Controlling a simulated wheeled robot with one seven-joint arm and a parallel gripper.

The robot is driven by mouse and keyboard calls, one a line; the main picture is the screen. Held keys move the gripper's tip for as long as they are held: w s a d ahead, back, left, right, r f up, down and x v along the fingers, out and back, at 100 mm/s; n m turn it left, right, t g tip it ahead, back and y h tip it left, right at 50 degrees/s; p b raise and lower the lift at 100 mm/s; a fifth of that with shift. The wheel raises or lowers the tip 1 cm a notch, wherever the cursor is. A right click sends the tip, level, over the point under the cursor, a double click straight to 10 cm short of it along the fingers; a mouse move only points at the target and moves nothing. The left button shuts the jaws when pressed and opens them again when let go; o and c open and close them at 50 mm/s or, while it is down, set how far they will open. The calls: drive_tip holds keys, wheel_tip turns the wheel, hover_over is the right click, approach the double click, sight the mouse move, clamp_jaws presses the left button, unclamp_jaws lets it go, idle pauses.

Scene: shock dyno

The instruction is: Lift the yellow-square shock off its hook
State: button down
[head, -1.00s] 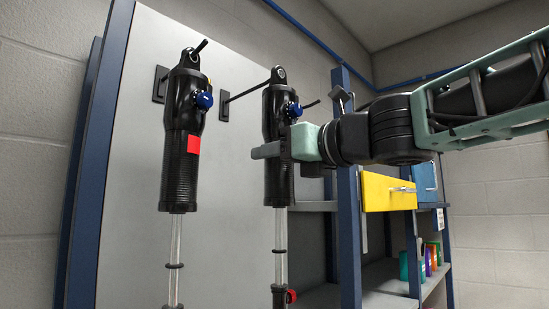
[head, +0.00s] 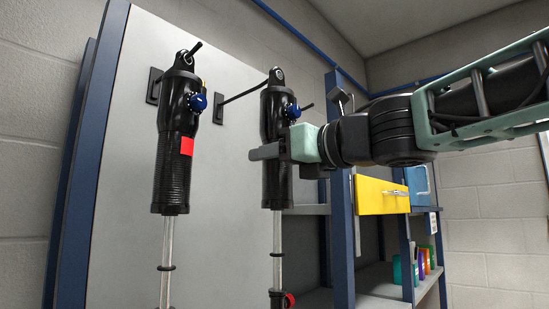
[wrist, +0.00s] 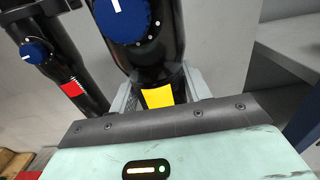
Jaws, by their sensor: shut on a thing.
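The yellow-square shock (head: 275,185) is a long black damper with a blue knob and a clear lower rod, and it hangs upright. My gripper (head: 270,152) is shut around its body from the right. In the wrist view the yellow square (wrist: 158,97) shows just beyond my gripper's edge, below the blue knob (wrist: 122,18). The hook (head: 245,93) runs from its wall plate out to the shock's top eye (head: 276,75). The eye is at the hook's outer end; I cannot tell whether the tip is still inside it.
A red-square shock (head: 173,165) hangs on its own hook to the left. A dark peg (head: 306,106) sticks out just right of the held shock. A blue post (head: 340,200) and shelves with a yellow drawer (head: 376,195) stand at the right.

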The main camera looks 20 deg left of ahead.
drive_tip(key=shift+d+r, duration=0.15)
drive_tip(key=shift+d, duration=0.05)
drive_tip(key=b+v, duration=0.1)
drive_tip(key=v, duration=0.3)
drive_tip(key=shift+s+d+b, duration=0.2)
drive_tip(key=shift+d+b, duration=0.05)
drive_tip(key=shift+b, duration=0.05)
idle(0.3)
